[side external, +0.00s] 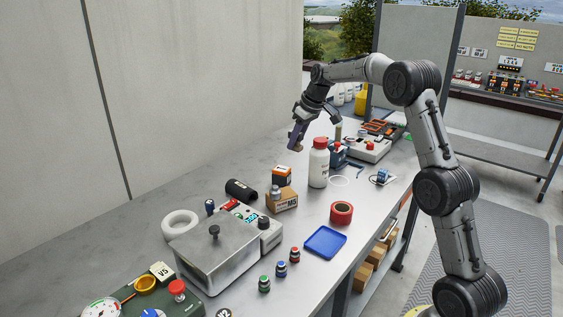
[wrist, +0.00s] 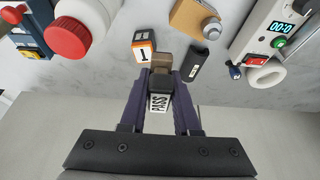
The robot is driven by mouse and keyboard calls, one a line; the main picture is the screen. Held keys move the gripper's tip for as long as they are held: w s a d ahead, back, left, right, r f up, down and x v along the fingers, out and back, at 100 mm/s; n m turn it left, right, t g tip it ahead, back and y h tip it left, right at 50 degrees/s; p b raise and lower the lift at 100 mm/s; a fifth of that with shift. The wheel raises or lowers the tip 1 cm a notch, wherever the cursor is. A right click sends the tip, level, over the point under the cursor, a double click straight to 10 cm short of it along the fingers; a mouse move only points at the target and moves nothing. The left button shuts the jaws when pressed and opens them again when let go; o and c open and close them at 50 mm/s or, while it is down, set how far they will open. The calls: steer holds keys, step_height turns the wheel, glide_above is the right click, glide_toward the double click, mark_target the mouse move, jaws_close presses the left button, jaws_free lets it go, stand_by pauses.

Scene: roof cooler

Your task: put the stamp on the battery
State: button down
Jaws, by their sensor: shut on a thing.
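The stamp (wrist: 159,103), a dark block with a white PASS label and a brownish end, is clamped between the purple fingers of my gripper (wrist: 162,76). In the side external view my gripper (side external: 298,137) holds it in the air above the bench, and only a small brown part of the stamp (side external: 295,148) shows. The likely battery is a black and orange block marked 1 (wrist: 143,51), standing on the bench. In the side external view this battery (side external: 282,175) is below and slightly left of the stamp, with a gap between them.
A white bottle with a red cap (side external: 318,167) stands right of the battery. A cardboard box (side external: 284,201) with a metal weight on it is in front. A black cylinder (side external: 240,190) lies to the left. The bench along the wall behind is clear.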

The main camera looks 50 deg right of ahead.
glide_toward(278, 167)
steer(key=shift+w+a+f, duration=0.25)
steer(key=shift+w+f, duration=0.2)
steer(key=shift+w, duration=0.15)
steer(key=shift+w+d+f, duration=0.3)
steer(key=shift+w+f, duration=0.35)
steer(key=shift+f, duration=1.6)
steer(key=shift+f, duration=0.15)
steer(key=c, duration=0.6)
jaws_free()
steer(key=shift+c, duration=0.2)
